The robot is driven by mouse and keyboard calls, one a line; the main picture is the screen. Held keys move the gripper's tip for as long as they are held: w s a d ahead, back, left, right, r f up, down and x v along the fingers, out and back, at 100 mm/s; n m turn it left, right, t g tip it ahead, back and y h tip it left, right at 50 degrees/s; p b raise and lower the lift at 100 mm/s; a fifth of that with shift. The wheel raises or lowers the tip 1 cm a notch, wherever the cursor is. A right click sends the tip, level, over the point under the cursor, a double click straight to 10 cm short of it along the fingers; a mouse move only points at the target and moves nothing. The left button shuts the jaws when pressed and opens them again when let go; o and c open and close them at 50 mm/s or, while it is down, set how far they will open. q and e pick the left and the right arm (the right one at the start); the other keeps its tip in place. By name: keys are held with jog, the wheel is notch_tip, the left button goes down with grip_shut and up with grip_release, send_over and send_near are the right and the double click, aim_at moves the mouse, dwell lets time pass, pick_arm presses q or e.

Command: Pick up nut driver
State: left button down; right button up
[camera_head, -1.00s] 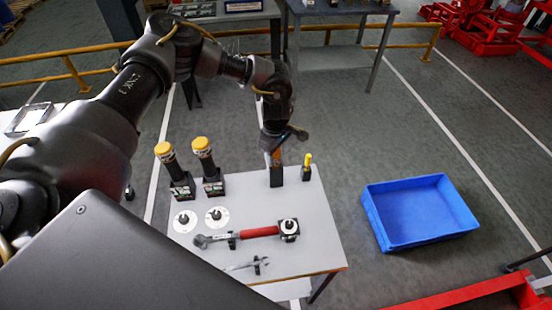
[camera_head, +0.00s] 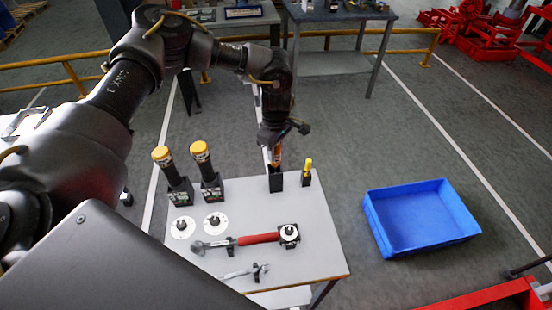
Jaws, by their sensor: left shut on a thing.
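The nut driver (camera_head: 277,159), which I take to be the orange-handled tool, stands upright at the far edge of the small grey table (camera_head: 326,232). Its lower end is in or just over a black holder (camera_head: 276,183); I cannot tell which. My left gripper (camera_head: 277,147) comes down from above and is shut on the top of the tool. The gripper partly hides the handle. My right gripper is not in view.
A yellow-handled tool (camera_head: 308,165) stands in a small holder close on the right. Two yellow-capped black tools (camera_head: 206,168) stand on the left. A red-handled wrench (camera_head: 258,238) lies nearer. A blue bin (camera_head: 420,218) is on the floor to the right.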

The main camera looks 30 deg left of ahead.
pick_arm(q)
notch_tip(320, 180, up, 13)
jog(key=b, duration=0.3)
jog(key=shift+f+b, duration=0.1)
jog(key=shift+b, duration=0.2)
jog(key=shift+r, duration=0.75)
